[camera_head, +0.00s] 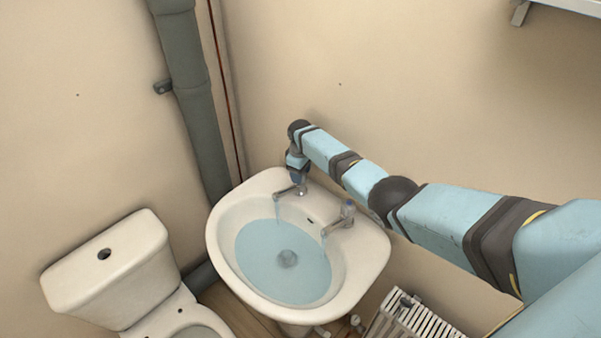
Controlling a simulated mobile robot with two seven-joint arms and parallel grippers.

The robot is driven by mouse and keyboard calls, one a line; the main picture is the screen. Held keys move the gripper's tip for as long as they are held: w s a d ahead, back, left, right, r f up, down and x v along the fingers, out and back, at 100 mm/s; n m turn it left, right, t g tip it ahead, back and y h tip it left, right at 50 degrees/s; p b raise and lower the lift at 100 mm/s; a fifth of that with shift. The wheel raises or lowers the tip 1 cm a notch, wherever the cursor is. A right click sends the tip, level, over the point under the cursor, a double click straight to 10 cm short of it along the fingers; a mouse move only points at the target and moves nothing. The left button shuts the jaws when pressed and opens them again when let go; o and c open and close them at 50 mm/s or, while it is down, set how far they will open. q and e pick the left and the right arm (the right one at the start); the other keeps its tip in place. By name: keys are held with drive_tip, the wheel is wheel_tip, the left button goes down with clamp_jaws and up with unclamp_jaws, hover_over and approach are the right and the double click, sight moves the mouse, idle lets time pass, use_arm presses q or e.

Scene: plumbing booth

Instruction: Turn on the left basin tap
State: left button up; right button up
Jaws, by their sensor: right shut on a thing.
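The white basin (375,262) stands against the wall and holds bluish water (262,262). The left basin tap (287,191) is at its back edge, its spout pointing over the bowl. A thin pale stream seems to fall from that spout. My right gripper (299,180) comes down from above and is shut on the left basin tap at its top. The gripper hides the tap's handle, and its fingers are small in view. The right basin tap (346,214) is apart from the gripper, its top uncovered. My left gripper is out of view.
A white toilet (110,268) stands left of the basin. A grey pipe (190,90) runs down the wall behind. A white radiator (412,325) is low at the right. A pale shelf (570,5) shows at the top right corner.

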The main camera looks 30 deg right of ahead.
idle(0.3)
drive_tip(key=o, duration=0.9)
wheel_tip(320, 180, up, 14)
drive_tip(key=shift+f, duration=0.1)
idle(0.4)
